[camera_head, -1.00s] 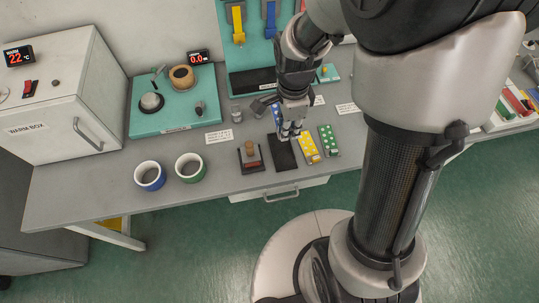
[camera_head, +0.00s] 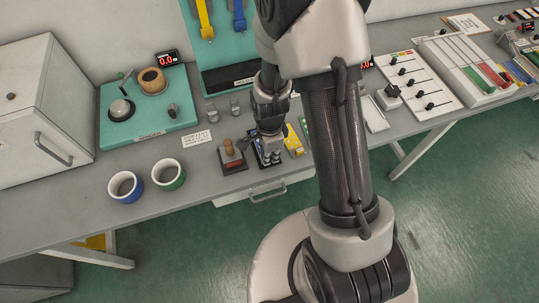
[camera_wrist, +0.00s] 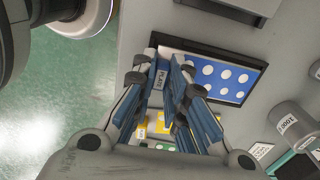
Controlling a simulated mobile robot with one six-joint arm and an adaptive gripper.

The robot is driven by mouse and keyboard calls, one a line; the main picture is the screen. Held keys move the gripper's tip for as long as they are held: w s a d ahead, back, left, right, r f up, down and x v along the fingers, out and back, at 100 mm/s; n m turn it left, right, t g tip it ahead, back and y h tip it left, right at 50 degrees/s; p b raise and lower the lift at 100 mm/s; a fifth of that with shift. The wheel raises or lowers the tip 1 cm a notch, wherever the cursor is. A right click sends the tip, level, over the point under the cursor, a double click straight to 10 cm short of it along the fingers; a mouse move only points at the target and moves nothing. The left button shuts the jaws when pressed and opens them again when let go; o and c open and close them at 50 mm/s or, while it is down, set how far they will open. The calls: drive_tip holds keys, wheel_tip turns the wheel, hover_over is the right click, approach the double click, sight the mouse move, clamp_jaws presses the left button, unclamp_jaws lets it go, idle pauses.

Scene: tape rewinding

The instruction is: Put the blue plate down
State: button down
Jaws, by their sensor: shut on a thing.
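The blue plate (camera_wrist: 222,72) with white dots lies flat within a black-rimmed pad (camera_wrist: 262,62) in the wrist view. The fingers hide the grip and part of the plate. I cannot tell whether the plate touches the pad along its whole underside.
A yellow plate (camera_head: 294,140) lies just right of the pad. The table's front edge is near the pad.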

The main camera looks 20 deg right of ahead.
drive_tip(key=shift+f, duration=0.25)
drive_tip(key=c, duration=1.6)
unclamp_jaws()
wheel_tip(320, 180, up, 21)
drive_tip(key=s+n+t+p, duration=0.1)
drive_tip(key=s+n+p, duration=0.1)
drive_tip(key=n+p, duration=0.15)
drive_tip(key=s+r+n+t, duration=0.3)
drive_tip(key=s+r+n, duration=1)
drive_tip(key=r+n, duration=0.1)
drive_tip(key=shift+r+t, duration=0.25)
drive_tip(key=shift+t, duration=0.05)
drive_tip(key=shift+n, duration=0.25)
